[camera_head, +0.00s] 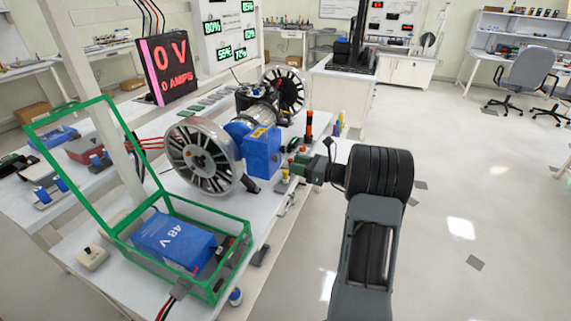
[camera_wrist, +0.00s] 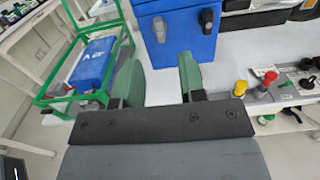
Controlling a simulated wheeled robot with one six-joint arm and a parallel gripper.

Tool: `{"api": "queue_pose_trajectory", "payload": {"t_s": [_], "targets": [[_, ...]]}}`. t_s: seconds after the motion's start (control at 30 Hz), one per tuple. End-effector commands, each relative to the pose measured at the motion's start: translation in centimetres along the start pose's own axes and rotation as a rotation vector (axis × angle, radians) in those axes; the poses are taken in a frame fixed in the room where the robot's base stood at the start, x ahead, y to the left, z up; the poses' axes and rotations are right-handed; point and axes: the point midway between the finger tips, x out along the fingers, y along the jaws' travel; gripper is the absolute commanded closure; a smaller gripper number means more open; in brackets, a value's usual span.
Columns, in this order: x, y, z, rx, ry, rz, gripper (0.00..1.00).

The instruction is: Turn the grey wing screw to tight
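A blue box (camera_head: 262,152) sits beside a large spoked wheel on the bench; it also shows at the top of the wrist view (camera_wrist: 182,48). In the head view my gripper (camera_head: 297,166) is close to the right side of the box. The knobs are not clear there.
A green open frame (camera_head: 150,262) with a blue 48 V battery (camera_head: 173,240) is at the front left. A red and a yellow knob (camera_wrist: 241,87) stand right of my fingers. A display (camera_head: 167,68) reads 0 V.

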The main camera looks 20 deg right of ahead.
Motion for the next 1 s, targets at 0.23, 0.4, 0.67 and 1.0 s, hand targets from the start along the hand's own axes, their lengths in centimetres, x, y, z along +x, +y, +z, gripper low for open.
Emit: {"api": "queue_pose_trajectory", "payload": {"t_s": [0.23,0.4,0.67,1.0], "targets": [[-4.7,-0.1,-0.1,0.000,-0.001,-0.004,0.63],[-6.6,0.0,-0.1,0.001,-0.001,-0.002,0.63],[-7.7,0.0,0.0,0.001,0.000,0.000,0.63],[-7.7,0.0,0.0,0.001,0.000,0.000,0.63]]}}
